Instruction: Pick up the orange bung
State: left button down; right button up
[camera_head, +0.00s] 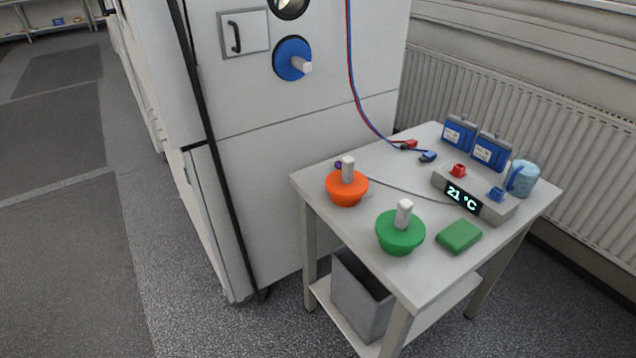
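The orange bung (347,191) stands upright on the grey table (378,241), near its left corner. It has a wide round orange body and a pale grip on top. A small purple thing shows just behind it, partly hidden. A green bung (401,234) of the same shape stands to its right, nearer the front edge. A blue bung (291,59) with a pale grip is set in the side of the white cabinet. Neither of my grippers is in view.
On the table are a display box (475,198) reading 21 °C, a green block (459,236), two blue batteries (475,142), a light blue mug (523,178) and red and blue cable plugs. The white cabinet (268,178) stands left of the table. A grey bin (361,295) is underneath.

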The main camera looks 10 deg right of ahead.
aim_at(346, 186)
jog(key=i+l+u, duration=0.1)
jog(key=l+u, duration=0.3)
jog(key=l, duration=0.15)
jog(key=l+u, duration=0.4)
jog(key=l, duration=0.15)
jog(key=i+j+z, duration=0.1)
jog(key=z, duration=0.15)
jog(key=i+j+z, duration=0.1)
jog(key=z, duration=0.15)
